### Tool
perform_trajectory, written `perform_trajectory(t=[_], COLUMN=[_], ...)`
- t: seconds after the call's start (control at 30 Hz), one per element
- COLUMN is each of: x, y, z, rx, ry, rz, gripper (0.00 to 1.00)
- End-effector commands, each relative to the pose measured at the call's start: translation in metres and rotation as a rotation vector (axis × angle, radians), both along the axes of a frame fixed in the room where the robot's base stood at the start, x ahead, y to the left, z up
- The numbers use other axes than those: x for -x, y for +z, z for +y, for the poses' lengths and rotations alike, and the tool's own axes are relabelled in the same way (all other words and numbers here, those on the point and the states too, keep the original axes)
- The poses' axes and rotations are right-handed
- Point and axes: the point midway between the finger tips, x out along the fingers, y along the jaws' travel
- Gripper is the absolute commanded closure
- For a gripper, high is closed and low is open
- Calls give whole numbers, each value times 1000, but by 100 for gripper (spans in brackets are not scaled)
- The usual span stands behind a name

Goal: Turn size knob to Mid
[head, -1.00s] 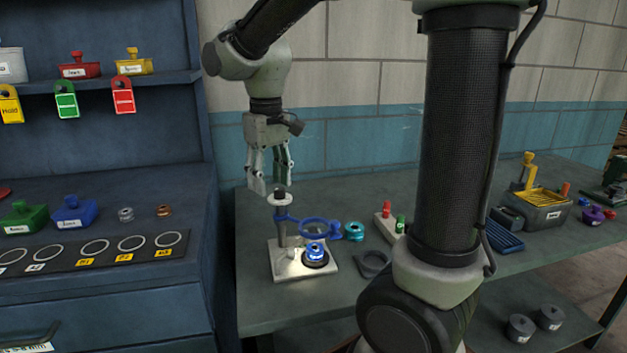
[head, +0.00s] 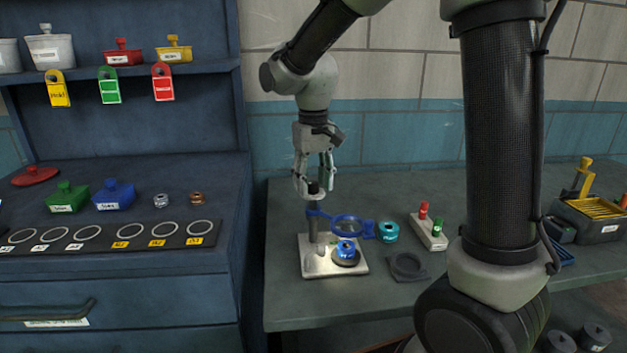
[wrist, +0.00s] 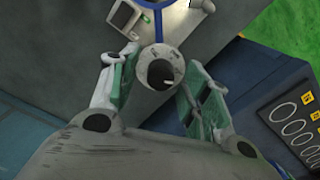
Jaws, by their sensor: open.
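The size knob (head: 313,188) is a small black round knob on top of the upright post of a stand with a pale square base (head: 318,262). In the wrist view the knob (wrist: 160,73) shows a short white mark at its lower right, with a grey dial around it. The dial's lettering is too small to read. My gripper (head: 316,186) points down over the post, open, with a finger on either side of the knob. The wrist view shows gaps between the knob and both fingers. A blue ring arm (head: 347,225) reaches right from the post.
A blue spool-like part (head: 346,250) sits on the stand's base. A teal ring (head: 388,231), a dark grey plate (head: 407,266) and a block with red and green pegs (head: 429,231) lie to the right. A blue cabinet (head: 120,277) stands close on the left.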

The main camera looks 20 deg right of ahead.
Motion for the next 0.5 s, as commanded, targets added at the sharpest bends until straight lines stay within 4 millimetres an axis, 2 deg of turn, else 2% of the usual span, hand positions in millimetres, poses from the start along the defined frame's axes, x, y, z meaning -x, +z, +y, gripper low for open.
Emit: perform_trajectory(t=[0.17, 0.43, 0.5], x=[0, 0, 0], y=[0, 0, 0], z=[0, 0, 0], rx=[0, 0, 0], ry=[0, 0, 0], rz=[0, 0, 0], gripper=[53, 100, 100])
